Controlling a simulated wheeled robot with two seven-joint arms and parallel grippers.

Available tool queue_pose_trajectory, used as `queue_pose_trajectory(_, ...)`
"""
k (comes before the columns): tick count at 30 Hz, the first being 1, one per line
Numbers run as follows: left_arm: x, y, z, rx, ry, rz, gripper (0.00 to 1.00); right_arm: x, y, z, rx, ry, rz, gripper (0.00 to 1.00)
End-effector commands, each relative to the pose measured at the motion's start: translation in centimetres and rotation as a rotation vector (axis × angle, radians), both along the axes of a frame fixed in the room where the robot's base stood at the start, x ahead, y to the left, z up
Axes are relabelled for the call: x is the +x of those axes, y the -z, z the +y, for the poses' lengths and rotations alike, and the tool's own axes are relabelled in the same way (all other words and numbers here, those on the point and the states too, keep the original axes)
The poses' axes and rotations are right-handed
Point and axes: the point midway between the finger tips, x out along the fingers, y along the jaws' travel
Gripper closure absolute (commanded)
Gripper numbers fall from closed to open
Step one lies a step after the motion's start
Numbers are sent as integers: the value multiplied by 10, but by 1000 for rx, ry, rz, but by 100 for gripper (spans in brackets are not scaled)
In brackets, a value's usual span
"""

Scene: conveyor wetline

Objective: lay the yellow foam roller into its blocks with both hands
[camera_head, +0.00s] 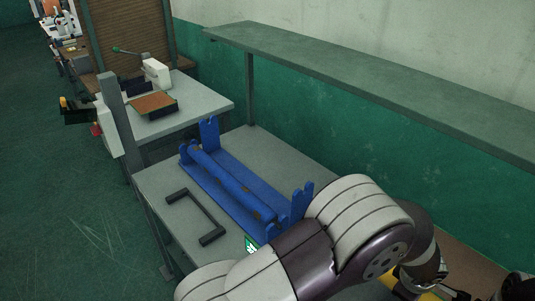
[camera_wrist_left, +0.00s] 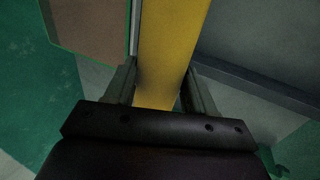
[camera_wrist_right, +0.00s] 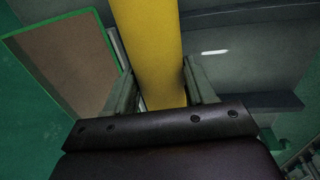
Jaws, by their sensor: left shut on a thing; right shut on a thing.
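The yellow foam roller (camera_wrist_left: 170,45) runs between the fingers of my left gripper (camera_wrist_left: 160,88) in the left wrist view. In the right wrist view the roller (camera_wrist_right: 148,45) runs between the fingers of my right gripper (camera_wrist_right: 158,85). Both grippers are shut on it. In the head view only a little yellow of the roller (camera_head: 430,297) shows at the bottom right, mostly hidden by my arm. The blue blocks, a far notched upright (camera_head: 209,132) and a near one (camera_head: 302,200), stand on the bench, apart from the roller.
A blue bar with brown marks (camera_head: 230,180) lies between the uprights. A dark U-shaped handle (camera_head: 199,214) lies on the grey bench (camera_head: 160,185) at their left. A long grey shelf (camera_head: 370,82) runs above the bench along the wall. My arm covers the bench's near end.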

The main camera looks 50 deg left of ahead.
Motion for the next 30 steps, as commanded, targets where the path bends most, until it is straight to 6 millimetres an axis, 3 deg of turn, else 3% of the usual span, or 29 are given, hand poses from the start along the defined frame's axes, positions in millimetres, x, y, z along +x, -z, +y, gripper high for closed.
queue_pose_trajectory(30,0,9,0,-1,0,-1,98,0,9,0,1,0,-2,98)
